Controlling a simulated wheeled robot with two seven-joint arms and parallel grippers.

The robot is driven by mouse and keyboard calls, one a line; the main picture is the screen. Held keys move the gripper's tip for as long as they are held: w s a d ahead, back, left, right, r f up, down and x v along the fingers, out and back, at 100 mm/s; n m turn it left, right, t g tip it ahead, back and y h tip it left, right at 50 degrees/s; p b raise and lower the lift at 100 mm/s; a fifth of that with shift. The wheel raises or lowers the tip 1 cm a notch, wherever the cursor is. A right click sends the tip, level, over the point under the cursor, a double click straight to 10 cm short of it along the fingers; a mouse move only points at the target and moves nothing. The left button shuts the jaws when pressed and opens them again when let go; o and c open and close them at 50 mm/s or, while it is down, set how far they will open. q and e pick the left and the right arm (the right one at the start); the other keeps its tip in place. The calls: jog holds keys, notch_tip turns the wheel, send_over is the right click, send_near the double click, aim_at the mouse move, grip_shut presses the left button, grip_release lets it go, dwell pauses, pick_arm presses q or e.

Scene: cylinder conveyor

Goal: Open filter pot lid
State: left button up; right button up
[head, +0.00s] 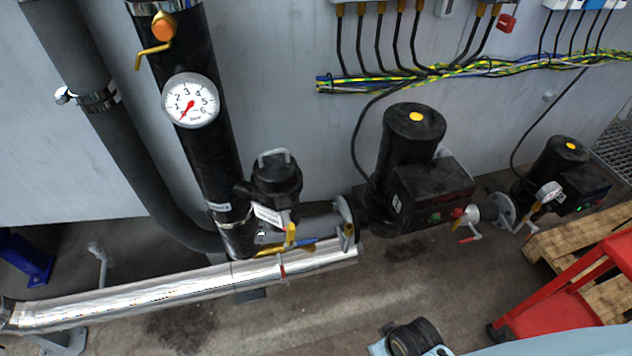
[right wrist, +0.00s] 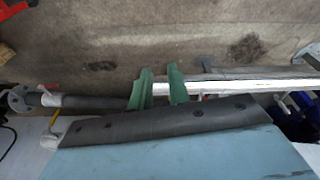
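The filter pot (head: 277,195) is a black, short cylinder beside the tall black pipe in the head view. Its lid (head: 275,172) sits on top and carries a grey loop handle (head: 273,154) standing up. The lid looks seated on the pot. A white tag (head: 268,214) hangs at the pot's front, partly covering it. In the right wrist view my right gripper (right wrist: 160,86) shows two green fingers with a gap between them, open and empty. The filter pot is not recognisable there. My left gripper is in neither view.
A pressure gauge (head: 190,101) and an orange-capped valve with a yellow lever (head: 153,55) sit on the tall pipe. A black pump (head: 410,150) stands right of the pot. A silver pipe (head: 180,290) runs below. A red stand (head: 560,313) is at lower right.

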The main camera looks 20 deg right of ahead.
jog(key=w+a+r+t, duration=0.1)
jog(key=w+r, duration=0.2)
jog(key=r, duration=1)
jog(key=m+t+y, duration=0.8)
jog(key=m+y, duration=0.4)
jog(key=m, duration=0.1)
send_near(276, 153)
jog(key=x, duration=0.9)
jog(key=shift+w, duration=0.1)
jog(key=shift+c, duration=0.5)
grip_shut()
